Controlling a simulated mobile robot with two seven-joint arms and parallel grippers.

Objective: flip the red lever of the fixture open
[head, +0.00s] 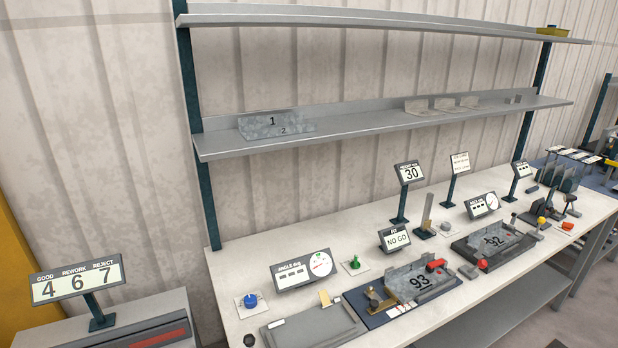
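Two fixtures stand on the white bench. The nearer one, on a blue base, holds a grey metal part marked 93 (421,281), with a red piece (436,264) at its upper right and a brass-coloured clamp at its left. The farther one, on a dark base, holds a grey part marked 92 (494,240). A red knob (483,264) sits at its near corner. I cannot tell which red piece is the lever, or whether it is open or closed. Neither of my grippers is in view.
The bench (240,262) also carries a dial gauge (305,269), a NO GO sign (394,238), blue and green knobs and a grey plate (315,328). A shelf rack (380,119) rises behind. A counter sign (78,280) stands at the left.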

